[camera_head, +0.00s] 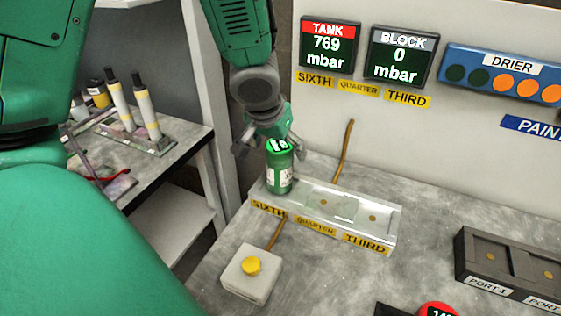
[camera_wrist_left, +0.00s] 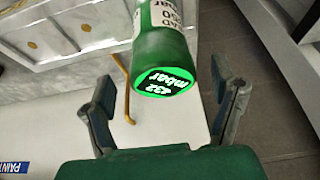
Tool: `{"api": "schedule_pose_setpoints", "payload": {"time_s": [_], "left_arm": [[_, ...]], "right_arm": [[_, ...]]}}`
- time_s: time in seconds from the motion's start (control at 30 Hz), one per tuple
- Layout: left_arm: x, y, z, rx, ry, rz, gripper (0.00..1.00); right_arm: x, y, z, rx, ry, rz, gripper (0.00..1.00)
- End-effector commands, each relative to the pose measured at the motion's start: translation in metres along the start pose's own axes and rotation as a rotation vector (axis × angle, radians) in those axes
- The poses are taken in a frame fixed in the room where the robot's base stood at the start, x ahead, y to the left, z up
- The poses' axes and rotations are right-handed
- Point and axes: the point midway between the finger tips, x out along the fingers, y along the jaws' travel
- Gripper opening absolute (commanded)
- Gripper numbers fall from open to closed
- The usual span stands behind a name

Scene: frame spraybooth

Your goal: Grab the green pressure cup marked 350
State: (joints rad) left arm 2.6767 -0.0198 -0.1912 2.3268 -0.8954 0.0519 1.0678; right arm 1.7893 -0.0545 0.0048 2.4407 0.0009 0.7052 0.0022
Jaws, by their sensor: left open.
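The green pressure cup (camera_head: 279,178) stands upright at the SIXTH end of the clear block (camera_head: 372,228). In the wrist view the cup (camera_wrist_left: 163,48) shows a lit top reading 432 mbar and a white label, partly cut off, whose number ends in 50. My left gripper (camera_head: 270,146) is at the cup's top in the head view. In the wrist view its two fingers (camera_wrist_left: 165,108) are spread, with the cup's top in line with the gap between them. I cannot tell whether they touch it. My right gripper is not in view.
A grey box with a yellow button (camera_head: 251,265) sits in front of the block. A dark PORT block (camera_head: 510,265) is at the right, and a red round thing (camera_head: 437,309) at the bottom edge. Wall displays read TANK 769 mbar (camera_head: 329,45) and BLOCK 0 mbar (camera_head: 400,57).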

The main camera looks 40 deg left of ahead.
Motion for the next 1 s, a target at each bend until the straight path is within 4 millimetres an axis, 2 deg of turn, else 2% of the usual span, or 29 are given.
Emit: {"api": "schedule_pose_setpoints", "payload": {"time_s": [0.3,0.6,0.63,0.67,0.7,0.83,0.87,1.0], "left_arm": [[0.046,-0.004,-0.004,0.002,-0.002,-0.003,0.79],[0.049,-0.004,-0.004,0.0,0.001,-0.001,0.79],[0.049,-0.004,-0.004,0.0,0.001,-0.001,0.76],[0.049,-0.004,-0.004,0.0,0.001,-0.001,0.65],[0.05,-0.004,-0.004,0.0,0.0,-0.001,0.51],[0.05,-0.003,-0.004,0.0,0.0,-0.001,0.05],[0.05,-0.003,-0.004,0.0,0.0,-0.001,0.01],[0.05,-0.003,-0.005,0.0,0.002,0.0,0.01]], "right_arm": [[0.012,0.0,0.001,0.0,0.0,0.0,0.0],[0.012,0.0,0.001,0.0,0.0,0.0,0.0],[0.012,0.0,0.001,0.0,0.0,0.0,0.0],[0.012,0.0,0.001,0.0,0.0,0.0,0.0],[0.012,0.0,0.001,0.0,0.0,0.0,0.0],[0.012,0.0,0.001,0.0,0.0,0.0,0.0],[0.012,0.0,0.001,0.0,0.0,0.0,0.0],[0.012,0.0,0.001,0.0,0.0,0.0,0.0]]}}
